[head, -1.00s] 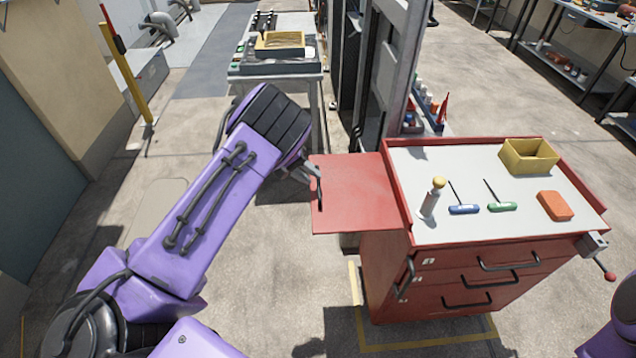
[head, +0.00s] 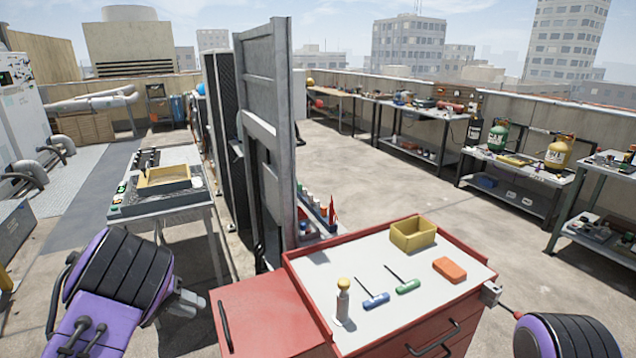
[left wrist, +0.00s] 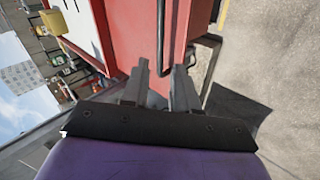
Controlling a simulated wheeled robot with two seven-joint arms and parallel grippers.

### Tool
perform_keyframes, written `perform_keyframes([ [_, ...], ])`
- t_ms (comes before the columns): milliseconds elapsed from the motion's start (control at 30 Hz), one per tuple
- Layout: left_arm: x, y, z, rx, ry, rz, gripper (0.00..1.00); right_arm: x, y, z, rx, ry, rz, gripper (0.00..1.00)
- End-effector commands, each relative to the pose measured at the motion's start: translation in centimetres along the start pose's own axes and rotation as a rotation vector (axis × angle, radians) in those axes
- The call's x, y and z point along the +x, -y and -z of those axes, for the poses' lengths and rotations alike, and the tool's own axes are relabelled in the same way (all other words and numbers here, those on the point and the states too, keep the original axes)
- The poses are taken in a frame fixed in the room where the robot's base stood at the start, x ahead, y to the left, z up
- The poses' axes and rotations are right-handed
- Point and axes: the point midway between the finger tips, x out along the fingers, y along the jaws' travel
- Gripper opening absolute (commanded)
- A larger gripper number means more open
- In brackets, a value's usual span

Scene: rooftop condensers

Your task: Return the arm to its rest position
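My left gripper (head: 190,300) is at the lower left of the head view, beside the red side leaf (head: 262,318) of the tool cart, with a gap to the leaf's dark handle (head: 224,326). In the left wrist view my left gripper's two grey fingers (left wrist: 160,78) stand apart with nothing between them. The red cart side (left wrist: 150,30) is beyond them.
A tall grey panel (head: 268,130) stands behind. A table with a tray (head: 165,178) is at left. Open floor lies right of the panel.

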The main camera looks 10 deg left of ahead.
Motion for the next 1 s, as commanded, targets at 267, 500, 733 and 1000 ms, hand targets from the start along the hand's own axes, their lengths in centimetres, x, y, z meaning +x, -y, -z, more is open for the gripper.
perform_keyframes([
  [267,5.0,4.7,-1.2,0.399,-0.563,0.02,0.29,1.1,0.1,-0.4,0.0,0.0,0.0,0.43],
  [500,9.9,17.1,-16.8,0.262,-0.615,0.541,0.29,3.3,0.3,-1.3,0.0,0.0,0.0,0.43],
  [733,10.3,22.1,-33.4,0.03,-0.38,0.83,0.29,5.1,0.5,-2.1,0.0,0.0,0.0,0.43],
  [1000,11.5,22.6,-38.0,-0.019,-0.291,0.837,0.29,5.8,0.5,-2.4,0.0,0.0,0.0,0.43],
])
